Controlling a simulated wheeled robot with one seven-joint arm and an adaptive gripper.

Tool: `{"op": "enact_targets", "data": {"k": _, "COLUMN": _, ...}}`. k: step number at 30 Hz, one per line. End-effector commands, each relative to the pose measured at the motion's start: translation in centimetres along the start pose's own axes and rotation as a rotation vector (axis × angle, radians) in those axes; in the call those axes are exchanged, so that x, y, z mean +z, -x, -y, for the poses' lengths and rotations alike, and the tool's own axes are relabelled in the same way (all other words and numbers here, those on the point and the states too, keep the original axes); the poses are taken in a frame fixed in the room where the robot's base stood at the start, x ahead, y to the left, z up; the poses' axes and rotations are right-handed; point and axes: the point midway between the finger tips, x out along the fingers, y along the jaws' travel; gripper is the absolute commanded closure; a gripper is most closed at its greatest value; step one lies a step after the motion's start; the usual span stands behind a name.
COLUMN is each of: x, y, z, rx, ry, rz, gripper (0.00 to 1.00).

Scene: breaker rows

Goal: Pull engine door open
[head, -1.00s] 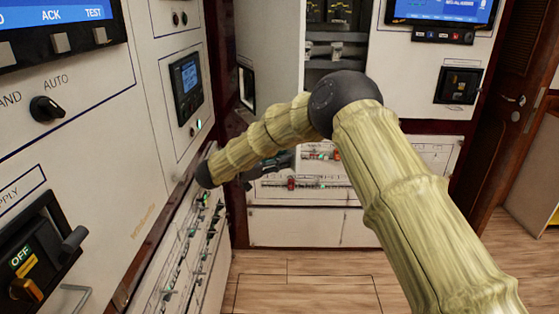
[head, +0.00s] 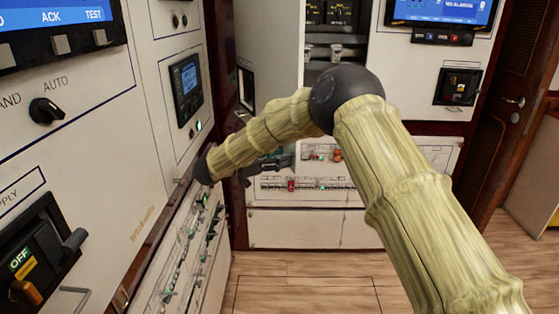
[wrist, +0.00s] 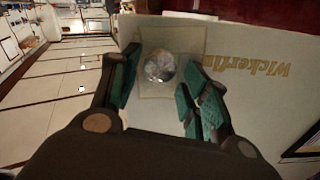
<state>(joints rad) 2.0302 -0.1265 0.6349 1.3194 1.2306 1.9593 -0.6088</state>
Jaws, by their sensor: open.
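In the wrist view, a round shiny knob (wrist: 159,67) sits on a square plate on a pale panel (wrist: 225,95) with gold lettering. My gripper (wrist: 157,78) is open, with its dark green-padded fingers on either side of the knob in the picture; I cannot tell whether they touch it. In the head view my gripper (head: 272,162) shows small and dark beyond the wrist end of my arm, low beside the left cabinet. The knob does not show clearly in the head view. I cannot tell which panel is the engine door.
A left cabinet (head: 110,170) with switches and a display runs close beside my arm. A back cabinet (head: 310,228) with breaker rows stands behind my gripper. A brown wooden door (head: 508,100) is at the right. The wooden floor (head: 305,285) is clear.

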Motion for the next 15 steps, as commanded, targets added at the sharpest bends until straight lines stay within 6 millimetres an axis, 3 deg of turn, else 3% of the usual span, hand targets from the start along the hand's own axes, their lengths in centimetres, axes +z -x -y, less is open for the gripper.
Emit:
{"op": "enact_targets", "data": {"k": 9, "x": -5.3, "y": 0.0, "z": 1.3, "rx": -0.001, "ry": -0.004, "rz": 0.000, "gripper": 0.54}}
{"op": "enact_targets", "data": {"k": 15, "x": -7.3, "y": 0.1, "z": 1.8, "rx": -0.002, "ry": -0.003, "rz": 0.000, "gripper": 0.54}}
